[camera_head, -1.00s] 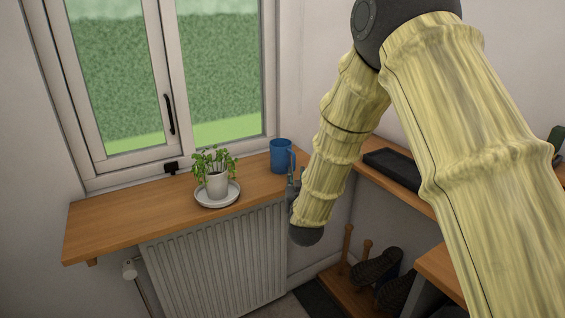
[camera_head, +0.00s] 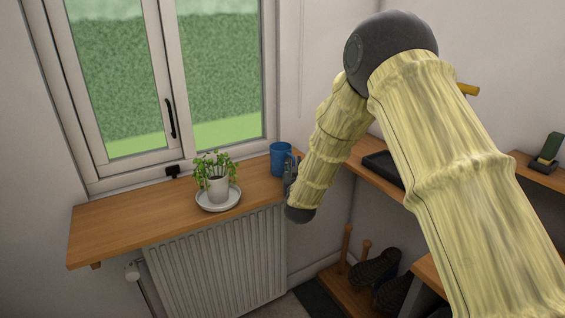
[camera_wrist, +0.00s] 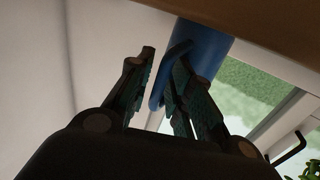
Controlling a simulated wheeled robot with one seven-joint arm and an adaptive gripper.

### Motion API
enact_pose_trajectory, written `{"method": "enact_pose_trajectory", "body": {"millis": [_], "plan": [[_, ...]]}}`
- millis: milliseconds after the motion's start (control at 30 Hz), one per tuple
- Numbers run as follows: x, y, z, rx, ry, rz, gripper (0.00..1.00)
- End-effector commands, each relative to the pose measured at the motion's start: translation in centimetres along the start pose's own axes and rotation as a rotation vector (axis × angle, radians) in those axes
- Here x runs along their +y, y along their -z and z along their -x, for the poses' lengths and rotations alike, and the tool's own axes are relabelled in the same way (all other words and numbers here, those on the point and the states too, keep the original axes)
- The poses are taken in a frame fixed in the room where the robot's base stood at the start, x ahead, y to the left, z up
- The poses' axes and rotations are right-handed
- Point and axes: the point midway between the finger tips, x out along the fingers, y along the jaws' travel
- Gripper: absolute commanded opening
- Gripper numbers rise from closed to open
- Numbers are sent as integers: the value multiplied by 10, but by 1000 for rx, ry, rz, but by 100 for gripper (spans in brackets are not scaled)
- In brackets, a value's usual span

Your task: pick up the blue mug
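The blue mug (camera_head: 279,160) stands upright on the right end of the wooden windowsill shelf (camera_head: 130,220). In the wrist view, which looks upside down, the mug (camera_wrist: 207,47) is at the top with its handle (camera_wrist: 168,70) towards my gripper (camera_wrist: 166,62). The two fingers are apart, one on each side of the handle, with a visible gap on the left side. I cannot tell whether the right finger touches the handle. In the head view my gripper (camera_head: 291,172) is just right of the mug, partly hidden by my arm.
A potted plant (camera_head: 217,187) on a white saucer (camera_head: 218,203) stands left of the mug. The window (camera_head: 170,90) is behind, and a radiator (camera_head: 215,255) is below. A black tray (camera_head: 383,167) lies on the right-hand shelf. Boots (camera_head: 375,268) stand on a rack below.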

Motion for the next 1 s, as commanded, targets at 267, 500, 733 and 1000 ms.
{"method": "enact_pose_trajectory", "body": {"millis": [267,500,733,1000], "plan": [[0,0,0,0,0,0,0],[0,0,0,1,0,-1,0],[0,0,0,1,0,0,0],[0,7,0,2,0,-1,0]]}}
